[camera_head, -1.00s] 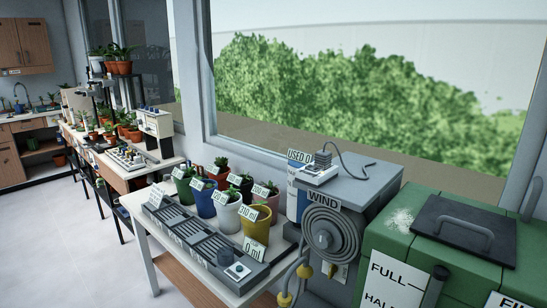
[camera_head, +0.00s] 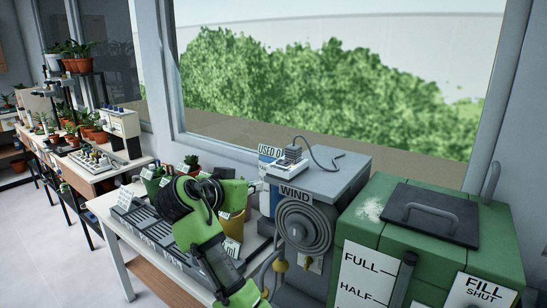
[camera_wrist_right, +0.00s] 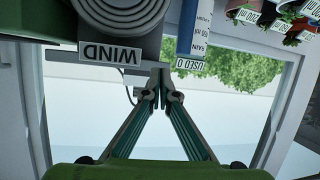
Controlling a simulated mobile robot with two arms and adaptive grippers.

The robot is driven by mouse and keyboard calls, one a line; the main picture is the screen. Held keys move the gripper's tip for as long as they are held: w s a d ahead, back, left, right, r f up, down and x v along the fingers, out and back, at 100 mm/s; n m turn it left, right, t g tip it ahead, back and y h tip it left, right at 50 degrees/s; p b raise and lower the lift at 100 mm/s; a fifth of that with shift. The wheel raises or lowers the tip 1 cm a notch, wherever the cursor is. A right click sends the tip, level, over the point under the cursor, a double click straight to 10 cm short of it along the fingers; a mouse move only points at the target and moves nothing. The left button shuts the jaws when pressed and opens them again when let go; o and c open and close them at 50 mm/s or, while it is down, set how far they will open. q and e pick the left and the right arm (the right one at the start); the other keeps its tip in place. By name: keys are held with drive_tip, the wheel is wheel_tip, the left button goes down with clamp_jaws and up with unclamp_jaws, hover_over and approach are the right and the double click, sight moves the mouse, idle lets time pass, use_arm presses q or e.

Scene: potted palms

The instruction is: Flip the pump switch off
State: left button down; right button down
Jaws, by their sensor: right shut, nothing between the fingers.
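I cannot make out a part that is clearly a pump switch. A grey box (camera_head: 335,185) with a "WIND" sign (camera_head: 295,193) and a coiled grey hose (camera_head: 304,226) stands right of the pot table; a small white device (camera_head: 284,168) with a grey block and dark cable sits on top. A small pale plate with a yellow part (camera_head: 316,264) shows below the coil. My right arm crosses in front of the pots in the head view. In the right wrist view my right gripper (camera_wrist_right: 161,85) is shut and empty, its fingertips appearing near the upside-down "WIND" sign (camera_wrist_right: 110,53). My left gripper is out of view.
A green bin (camera_head: 350,222) with a dark lid and handle (camera_head: 432,213) stands close on the right. A table with grey trays (camera_head: 127,222) and labelled pots is at centre left. Yellow hose fittings (camera_head: 281,265) hang before the box. A window is behind.

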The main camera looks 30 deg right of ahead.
wheel_tip(320, 180, up, 11)
drive_tip(key=s+m+h, duration=0.1)
drive_tip(key=m, duration=0.2)
drive_tip(key=shift+r+g+h, duration=0.2)
drive_tip(key=shift+g+h, duration=0.2)
drive_tip(key=p, duration=0.4)
hover_over(283, 163)
drive_tip(key=a, duration=0.2)
drive_tip(key=shift+s+d+f, duration=0.15)
drive_tip(key=shift+d+f, duration=0.05)
drive_tip(key=shift+f, duration=0.85)
drive_tip(key=f, duration=0.2)
drive_tip(key=shift+w+a+f, duration=0.1)
drive_tip(key=shift+w+f, duration=0.1)
drive_tip(key=shift+f, duration=0.2)
drive_tip(key=shift+a+f+p, duration=0.1)
drive_tip(key=shift+f+p, duration=0.3)
drive_tip(key=shift+f, duration=0.35)
drive_tip(key=shift+f, duration=0.1)
